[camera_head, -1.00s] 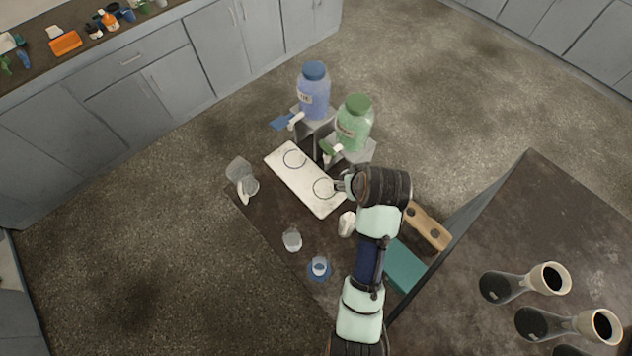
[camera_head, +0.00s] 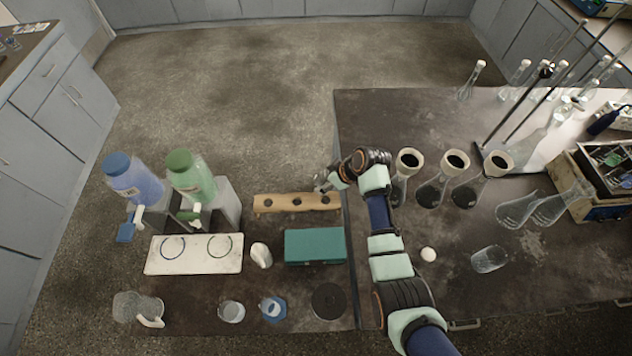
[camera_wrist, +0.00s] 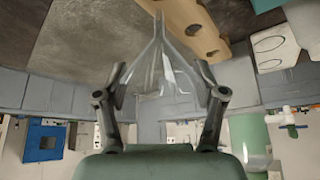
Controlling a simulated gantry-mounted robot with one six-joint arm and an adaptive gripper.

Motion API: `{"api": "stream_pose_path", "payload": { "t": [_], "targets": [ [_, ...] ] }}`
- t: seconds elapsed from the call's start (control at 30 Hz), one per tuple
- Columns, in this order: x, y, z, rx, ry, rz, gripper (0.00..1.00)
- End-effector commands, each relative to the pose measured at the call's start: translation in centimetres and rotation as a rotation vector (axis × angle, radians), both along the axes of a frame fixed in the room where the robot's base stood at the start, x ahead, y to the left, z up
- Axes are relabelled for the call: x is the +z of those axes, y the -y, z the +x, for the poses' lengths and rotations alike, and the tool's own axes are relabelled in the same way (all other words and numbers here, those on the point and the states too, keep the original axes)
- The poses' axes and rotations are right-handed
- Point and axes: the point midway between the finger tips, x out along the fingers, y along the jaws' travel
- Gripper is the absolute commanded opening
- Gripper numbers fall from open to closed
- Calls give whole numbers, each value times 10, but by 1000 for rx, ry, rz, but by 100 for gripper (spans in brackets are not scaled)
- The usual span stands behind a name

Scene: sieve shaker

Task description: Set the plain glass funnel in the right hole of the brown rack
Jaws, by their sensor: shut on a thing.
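The brown rack (camera_head: 283,209) is a wooden bar with a row of round holes on top, left of my arm in the head view. It also shows at the top of the wrist view (camera_wrist: 184,14). My gripper (camera_head: 323,184) is just behind and above the rack's right end. In the wrist view, my gripper (camera_wrist: 163,76) is shut on the clear plain glass funnel (camera_wrist: 166,62). Whether the stem is in a hole cannot be told.
A teal box (camera_head: 315,247) stands in front of the rack. Blue (camera_head: 135,180) and green (camera_head: 192,178) jugs stand left, behind a white tray (camera_head: 194,268). Dark-filled flasks (camera_head: 430,192) stand right of my gripper on the other bench.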

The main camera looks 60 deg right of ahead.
Motion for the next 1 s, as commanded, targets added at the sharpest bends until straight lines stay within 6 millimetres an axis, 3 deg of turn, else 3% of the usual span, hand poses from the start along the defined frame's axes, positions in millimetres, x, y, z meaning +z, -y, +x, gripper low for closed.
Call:
{"api": "stream_pose_path", "payload": {
  "t": [0.43, 1.0],
  "targets": [
    [-38, -1, 1, 0, -1, 0, 35],
    [-37, -1, 0, 0, -1, 0, 35]
  ]
}}
